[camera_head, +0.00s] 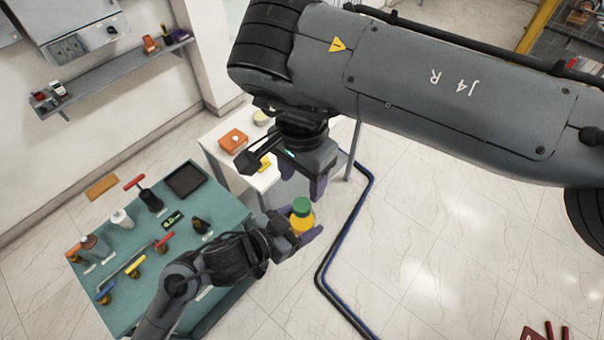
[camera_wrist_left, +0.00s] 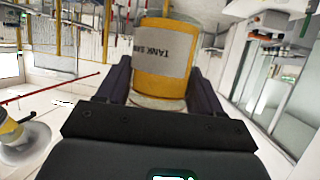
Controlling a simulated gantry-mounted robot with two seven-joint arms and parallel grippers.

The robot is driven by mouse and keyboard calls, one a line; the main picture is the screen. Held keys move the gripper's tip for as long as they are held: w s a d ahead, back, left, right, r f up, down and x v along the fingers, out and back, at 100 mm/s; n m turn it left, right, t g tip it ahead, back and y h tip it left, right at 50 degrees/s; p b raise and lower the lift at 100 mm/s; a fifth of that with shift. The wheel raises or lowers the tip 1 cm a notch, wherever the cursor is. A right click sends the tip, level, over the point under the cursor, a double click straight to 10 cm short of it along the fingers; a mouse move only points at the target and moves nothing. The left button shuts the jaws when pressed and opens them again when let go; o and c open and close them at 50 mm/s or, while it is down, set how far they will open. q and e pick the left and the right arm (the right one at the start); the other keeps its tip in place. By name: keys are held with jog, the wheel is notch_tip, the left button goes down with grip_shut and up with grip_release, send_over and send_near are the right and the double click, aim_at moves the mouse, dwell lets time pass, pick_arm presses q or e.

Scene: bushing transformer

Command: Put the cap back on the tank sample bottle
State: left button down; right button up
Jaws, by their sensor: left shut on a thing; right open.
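The tank sample bottle (camera_head: 300,222) is yellow-orange, and the left wrist view shows its pale printed label (camera_wrist_left: 165,52). My left gripper (camera_head: 297,231) is shut on the bottle and holds it off the right edge of the teal table.
The teal table (camera_head: 225,205) holds a black tray (camera_head: 185,180), a white-capped bottle (camera_head: 122,219), red-handled tools and several small parts. A white table (camera_head: 215,150) behind carries an orange box (camera_head: 233,139). Blue and black floor cables (camera_head: 325,270) run at right.

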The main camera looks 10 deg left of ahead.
aim_at(302, 204)
dwell(0.3)
jog(key=shift+f, duration=4)
jog(key=shift+c, duration=0.2)
